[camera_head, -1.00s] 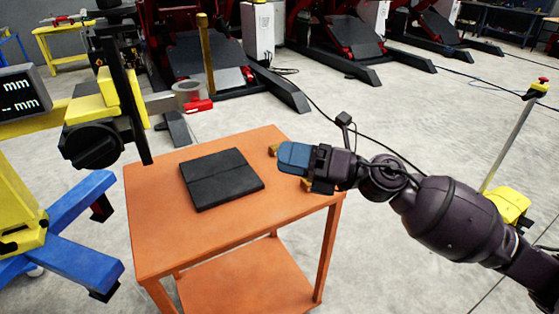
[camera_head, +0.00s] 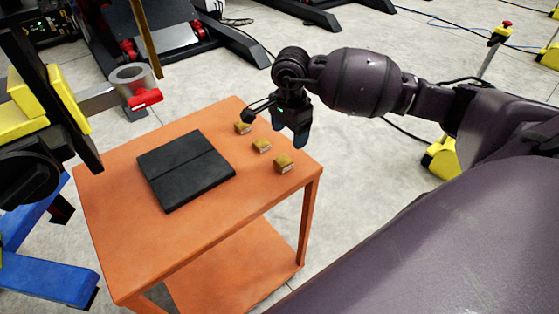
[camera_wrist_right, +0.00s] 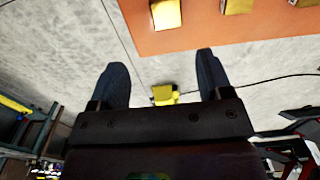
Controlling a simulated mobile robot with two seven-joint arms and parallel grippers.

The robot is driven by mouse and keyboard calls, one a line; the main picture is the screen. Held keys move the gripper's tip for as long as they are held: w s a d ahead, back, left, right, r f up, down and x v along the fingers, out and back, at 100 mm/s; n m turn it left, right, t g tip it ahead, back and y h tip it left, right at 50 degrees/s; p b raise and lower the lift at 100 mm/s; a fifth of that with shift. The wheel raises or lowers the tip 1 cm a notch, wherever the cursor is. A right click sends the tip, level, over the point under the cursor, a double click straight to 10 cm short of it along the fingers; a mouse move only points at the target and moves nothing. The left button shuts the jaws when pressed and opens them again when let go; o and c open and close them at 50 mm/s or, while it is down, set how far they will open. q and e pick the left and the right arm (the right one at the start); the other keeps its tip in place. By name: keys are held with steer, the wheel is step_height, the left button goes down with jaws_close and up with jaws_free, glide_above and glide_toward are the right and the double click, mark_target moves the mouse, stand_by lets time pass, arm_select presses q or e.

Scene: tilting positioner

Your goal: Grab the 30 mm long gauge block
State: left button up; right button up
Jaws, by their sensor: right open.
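Three small yellow-brown blocks lie in a row near the right edge of the orange table: a far block (camera_head: 243,128), a middle block (camera_head: 262,145) and a near block (camera_head: 284,163). I cannot tell which is 30 mm long. My right gripper (camera_head: 289,133) points down at the table's right edge, just right of the row. In the right wrist view, its two fingers (camera_wrist_right: 160,65) are apart with nothing between them. The blocks show at the top of that view, beyond the fingertips, one of them here (camera_wrist_right: 166,14). My left gripper is out of view.
A black folded mat or plate (camera_head: 186,170) lies on the orange table (camera_head: 225,225), left of the blocks. The yellow and black positioner (camera_head: 40,110) stands at the left, with a grey ring and red part (camera_head: 140,90) near the table's back left.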

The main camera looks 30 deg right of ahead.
mark_target(283, 160)
step_height(283, 160, down, 6)
steer(key=shift+w+a+r, duration=0.1)
steer(key=shift+w+r, duration=0.05)
steer(key=f, duration=0.4)
steer(key=shift+w+a+f, duration=0.15)
steer(key=shift+w+a, duration=0.25)
steer(key=shift+f, duration=0.45)
